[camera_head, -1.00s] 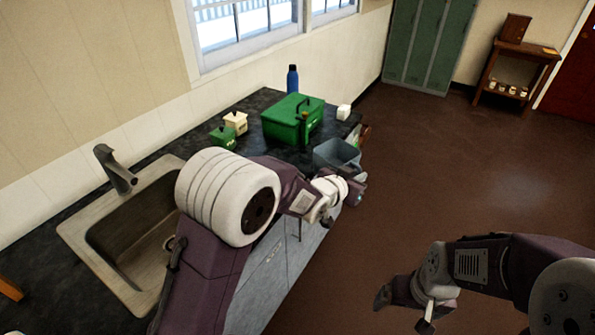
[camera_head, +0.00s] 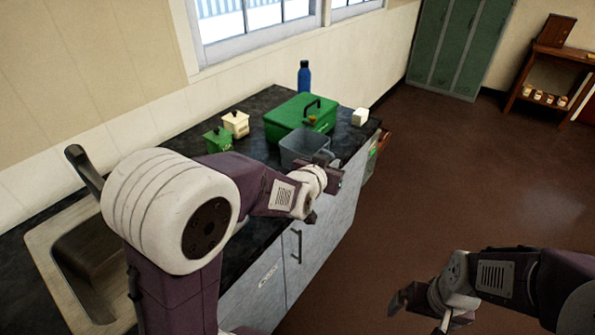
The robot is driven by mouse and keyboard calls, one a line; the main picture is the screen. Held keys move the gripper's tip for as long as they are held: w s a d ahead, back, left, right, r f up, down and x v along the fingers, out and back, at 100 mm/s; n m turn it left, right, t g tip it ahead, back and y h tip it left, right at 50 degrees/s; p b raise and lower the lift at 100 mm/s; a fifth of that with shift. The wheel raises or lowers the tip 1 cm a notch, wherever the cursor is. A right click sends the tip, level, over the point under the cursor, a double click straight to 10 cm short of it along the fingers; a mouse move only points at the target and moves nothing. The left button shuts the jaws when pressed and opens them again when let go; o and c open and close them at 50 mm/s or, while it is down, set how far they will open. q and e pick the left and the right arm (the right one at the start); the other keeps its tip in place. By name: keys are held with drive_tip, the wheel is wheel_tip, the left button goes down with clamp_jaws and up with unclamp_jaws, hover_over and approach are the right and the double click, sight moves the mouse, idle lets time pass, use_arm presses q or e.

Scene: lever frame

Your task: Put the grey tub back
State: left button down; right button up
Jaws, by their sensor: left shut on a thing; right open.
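The grey tub (camera_head: 300,146) is at the front edge of the dark counter, just in front of the green box with a black handle. My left gripper (camera_head: 333,164) is at the tub's near right side and is shut on it. The wrist hides part of the tub, and I cannot tell whether its base touches the counter. My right gripper (camera_head: 398,309) is open and empty, low at the right over the brown floor.
The green box (camera_head: 290,113), a blue bottle (camera_head: 304,77), a small white block (camera_head: 360,117), a cream canister (camera_head: 236,124) and a small green canister (camera_head: 217,141) stand on the counter (camera_head: 262,101). A sink (camera_head: 75,275) is at left. The floor at right is clear.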

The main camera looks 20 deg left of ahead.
sight(310, 155)
use_arm(q)
drive_tip(key=w+a+f, duration=0.1)
drive_tip(key=w+a, duration=0.1)
drive_tip(key=w+a+f, duration=0.1)
drive_tip(key=a+f, duration=0.1)
drive_tip(key=w+a+f, duration=0.2)
drive_tip(key=a, duration=0.1)
drive_tip(key=shift+w+f+p, duration=0.25)
drive_tip(key=shift+w+p, duration=0.05)
drive_tip(key=shift+w+a+f, duration=0.1)
drive_tip(key=shift+a+f, duration=0.05)
drive_tip(key=shift+a, duration=0.15)
wheel_tip(310, 155, down, 4)
drive_tip(key=shift+d+r+b, duration=0.1)
drive_tip(key=shift+r+b, duration=0.05)
drive_tip(key=shift+b, duration=0.2)
drive_tip(key=shift+w+f, duration=0.1)
drive_tip(key=shift+f, duration=0.1)
drive_tip(key=shift+f, duration=0.15)
drive_tip(key=c, duration=1.5)
unclamp_jaws()
